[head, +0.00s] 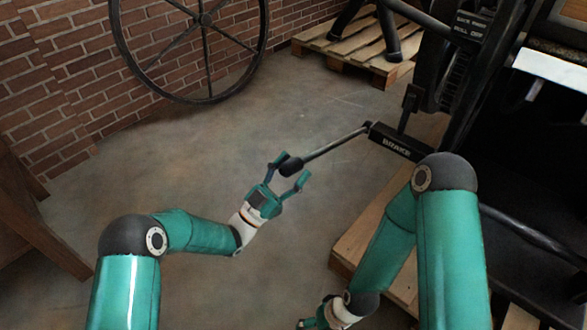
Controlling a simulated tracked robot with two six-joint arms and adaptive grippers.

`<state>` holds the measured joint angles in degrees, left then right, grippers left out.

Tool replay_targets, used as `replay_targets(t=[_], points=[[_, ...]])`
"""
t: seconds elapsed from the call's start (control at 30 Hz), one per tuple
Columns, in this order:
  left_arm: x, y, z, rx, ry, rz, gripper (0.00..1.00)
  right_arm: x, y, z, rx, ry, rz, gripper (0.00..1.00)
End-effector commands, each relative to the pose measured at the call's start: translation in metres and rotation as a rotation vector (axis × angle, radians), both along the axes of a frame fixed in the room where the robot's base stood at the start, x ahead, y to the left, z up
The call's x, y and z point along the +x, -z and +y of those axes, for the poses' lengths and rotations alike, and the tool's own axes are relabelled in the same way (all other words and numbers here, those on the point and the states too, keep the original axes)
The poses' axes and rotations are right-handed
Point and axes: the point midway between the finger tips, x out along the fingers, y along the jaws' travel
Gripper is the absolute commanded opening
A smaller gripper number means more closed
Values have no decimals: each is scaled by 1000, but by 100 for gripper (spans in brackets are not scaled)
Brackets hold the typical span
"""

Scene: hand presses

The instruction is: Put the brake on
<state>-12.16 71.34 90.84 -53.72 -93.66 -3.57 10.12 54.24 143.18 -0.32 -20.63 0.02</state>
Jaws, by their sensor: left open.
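The brake lever (335,144) is a grey metal rod with a black knob (291,166) at its free end. It sticks out to the left from a black housing lettered BRAKE (396,146). My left gripper (291,168) is open, and its two teal fingers appear on either side of the knob. I cannot tell whether they touch it. My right gripper (314,322) is low at the bottom edge, partly cut off, well away from the lever; its jaws do not show clearly.
The black press (455,75) stands at the right on a wooden pallet (350,246). A large spoked wheel (205,98) leans by the brick wall (60,70). Another pallet (340,50) lies at the back. The concrete floor left of the lever is clear.

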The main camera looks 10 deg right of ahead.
Motion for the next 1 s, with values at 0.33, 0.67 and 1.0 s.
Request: replay_targets(t=[0.33,0.67,1.0], points=[[-8,13,19,-1,-3,2,61,0,-1,0,0,0,0,79],[-31,49,68,0,-3,5,61,0,-1,0,0,0,0,79],[-43,66,91,0,1,2,61,0,-1,0,0,0,0,79]])
